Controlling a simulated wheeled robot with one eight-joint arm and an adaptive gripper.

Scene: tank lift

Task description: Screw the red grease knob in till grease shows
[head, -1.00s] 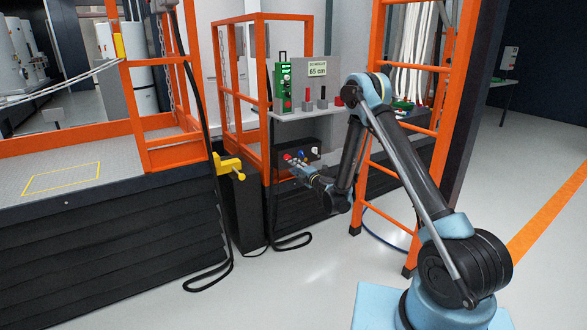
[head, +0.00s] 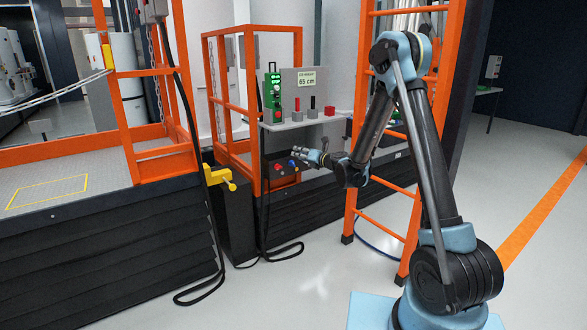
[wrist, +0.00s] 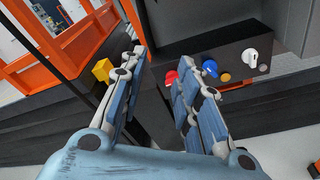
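A red knob (head: 278,168) sits on the front of a dark box under the control shelf, left of a blue knob (head: 293,163). In the wrist view the red knob (wrist: 171,77) is partly hidden by my right finger. The blue knob (wrist: 210,67) and a white knob (wrist: 250,57) are farther right on the same face. My gripper (wrist: 162,60) is open, with nothing between its fingers. In the head view my gripper (head: 300,153) is close to the box, around and slightly above knob height. I see no grease.
The shelf (head: 305,120) above carries a green device (head: 273,90), small levers and a 65 cm sign (head: 306,82). A yellow fitting (head: 221,176) and a hanging black cable are to the left. The orange ladder (head: 378,211) stands close to my arm.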

